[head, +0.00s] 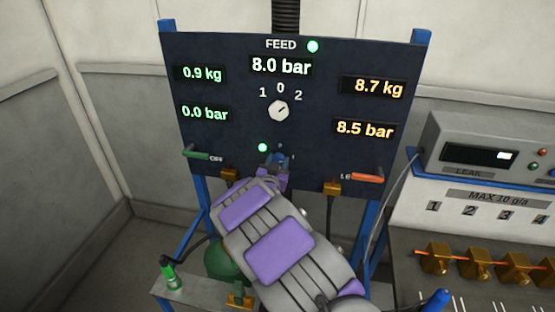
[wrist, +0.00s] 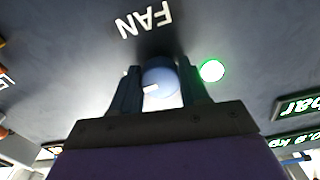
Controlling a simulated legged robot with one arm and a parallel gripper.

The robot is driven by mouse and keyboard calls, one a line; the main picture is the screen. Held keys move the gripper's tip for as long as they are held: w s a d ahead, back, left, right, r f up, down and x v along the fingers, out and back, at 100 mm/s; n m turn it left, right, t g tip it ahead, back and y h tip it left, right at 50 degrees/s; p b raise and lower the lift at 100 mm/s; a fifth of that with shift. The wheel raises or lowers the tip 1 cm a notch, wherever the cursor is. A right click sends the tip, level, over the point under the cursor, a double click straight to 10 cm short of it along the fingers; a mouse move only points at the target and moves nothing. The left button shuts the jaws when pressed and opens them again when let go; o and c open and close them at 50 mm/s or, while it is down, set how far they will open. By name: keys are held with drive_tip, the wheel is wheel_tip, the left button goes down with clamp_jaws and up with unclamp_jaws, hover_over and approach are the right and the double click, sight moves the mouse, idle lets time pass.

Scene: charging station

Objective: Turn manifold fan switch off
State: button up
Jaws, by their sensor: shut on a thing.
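The fan switch is a round blue-grey knob (wrist: 158,84) with a white mark, under upside-down FAN lettering in the wrist view. The white mark points to the lower left of that picture. My gripper (wrist: 161,72) is shut on the knob, one dark finger on each side. In the head view my gripper (head: 275,164) reaches the lower middle of the dark panel (head: 225,140) and hides most of the knob. A lit green lamp (wrist: 212,70) is beside the knob; it also shows in the head view (head: 262,147).
A white selector knob (head: 279,111) marked 1, 0, 2 is above. A green lever (head: 196,155) is left and an orange lever (head: 367,178) right of my gripper. A leak tester (head: 487,150) and brass fittings (head: 480,265) stand at right.

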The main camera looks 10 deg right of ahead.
drive_tip(key=n+p, duration=0.3)
drive_tip(key=p, duration=0.1)
drive_tip(key=shift+r, duration=0.15)
drive_tip(key=n+p, duration=0.4)
drive_tip(key=n, duration=0.1)
drive_tip(key=n+p, duration=0.1)
drive_tip(key=n, duration=0.1)
drive_tip(key=n+p, duration=0.1)
drive_tip(key=shift+s+f+n+p, duration=0.1)
drive_tip(key=shift+f+n+p, duration=0.15)
drive_tip(key=shift+n+p, duration=0.05)
drive_tip(key=n+p, duration=0.1)
drive_tip(key=n, duration=0.3)
drive_tip(key=shift+n+p, duration=0.4)
drive_tip(key=shift+f, duration=0.15)
drive_tip(key=o, duration=1)
drive_tip(key=shift+o, duration=0.2)
drive_tip(key=shift+r, duration=0.2)
